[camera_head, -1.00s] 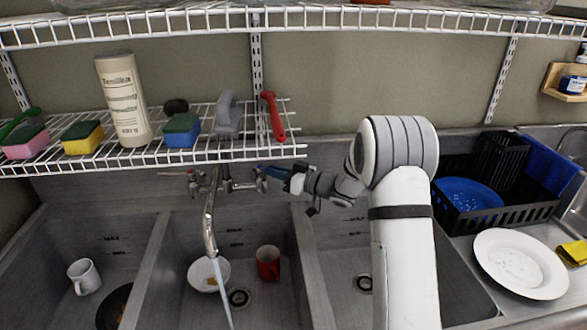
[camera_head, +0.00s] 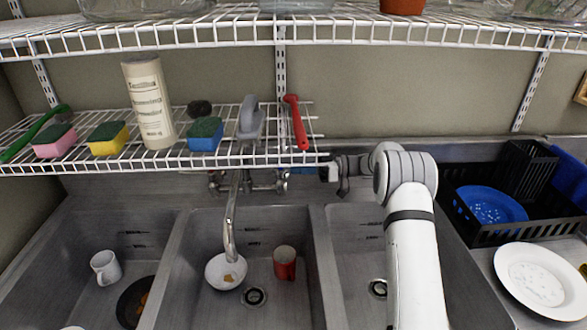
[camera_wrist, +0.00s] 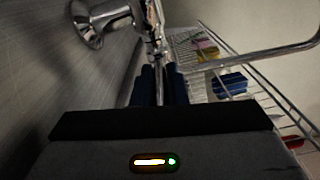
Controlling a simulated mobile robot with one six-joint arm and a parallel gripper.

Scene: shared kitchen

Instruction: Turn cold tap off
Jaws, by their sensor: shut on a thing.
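The chrome mixer tap (camera_head: 250,185) is mounted on the wall behind the middle sink basin, partly hidden by the wire shelf. Its spout (camera_head: 230,220) hangs over that basin, and no water stream shows below it. My gripper (camera_head: 287,174) is at the tap's right end, partly behind the shelf edge. In the wrist view my gripper's blue fingers (camera_wrist: 161,84) are shut on a thin metal lever, the cold tap handle (camera_wrist: 160,62). The chrome wall fitting (camera_wrist: 98,18) shows at upper left there.
The wire shelf (camera_head: 165,162) above the tap carries sponges, a bottle and brushes, close over my gripper. A white bowl (camera_head: 218,276) and a red mug (camera_head: 285,262) stand in the middle basin. A black dish rack (camera_head: 470,235) is at right.

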